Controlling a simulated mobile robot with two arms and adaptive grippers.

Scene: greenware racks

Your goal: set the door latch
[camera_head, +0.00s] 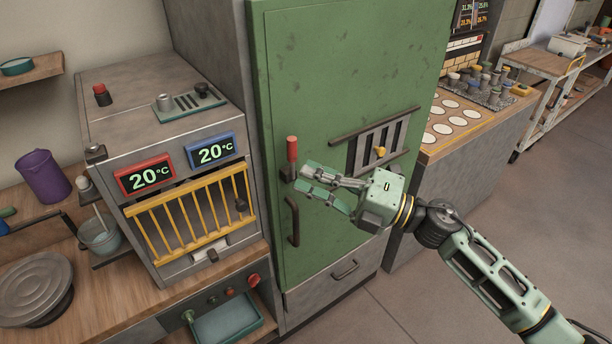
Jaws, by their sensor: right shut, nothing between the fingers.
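The green cabinet door (340,70) stands upright in the middle of the view and looks closed. A latch with a red grip (292,148) sits at its left edge, the grip pointing up from a dark base. A dark pull handle (292,222) is below it on the door. My right gripper (301,178) reaches in from the right, in front of the door. Its fingertips are just right of the latch base and below the red grip; I cannot tell whether they touch. It is shut with nothing held. My left gripper is out of view.
A grey kiln (120,90) with a yellow barred front (190,215) stands left of the door. A slotted vent with a yellow knob (380,152) sits on the door. A counter (450,135) with white discs is at right; the floor (520,220) there is clear.

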